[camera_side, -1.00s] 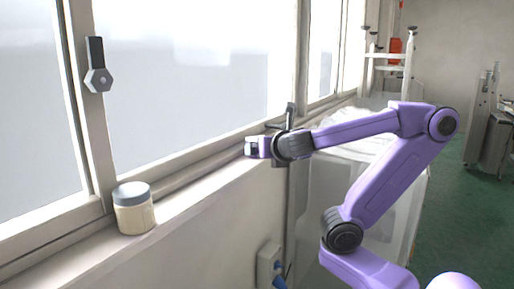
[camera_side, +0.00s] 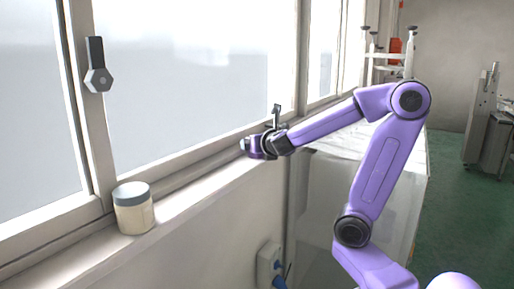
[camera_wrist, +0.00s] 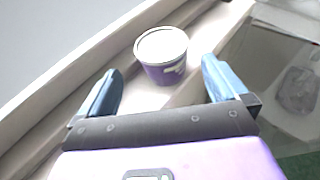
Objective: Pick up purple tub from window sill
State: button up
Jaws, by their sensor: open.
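The purple tub (camera_wrist: 163,73) with a pale lid stands on the window sill (camera_wrist: 205,40) in the wrist view. It is centred ahead, with its near edge between the lines of my two blue fingers. My gripper (camera_wrist: 160,67) is open, one finger to each side of the tub, with a gap visible on both sides. In the side view my gripper (camera_side: 251,147) is low over the far part of the sill; there I cannot clearly tell the tub from my purple gripper parts.
A cream jar with a grey lid (camera_side: 134,208) stands on the near sill, well left of my gripper. The window frame (camera_side: 88,110) with a handle (camera_side: 97,70) runs along the sill. A pale cabinet (camera_side: 345,190) stands behind my arm.

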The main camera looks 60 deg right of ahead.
jog(key=shift+x, duration=3.65)
jog(key=shift+s+d, duration=0.1)
jog(key=shift+s, duration=0.05)
jog(key=c, duration=1)
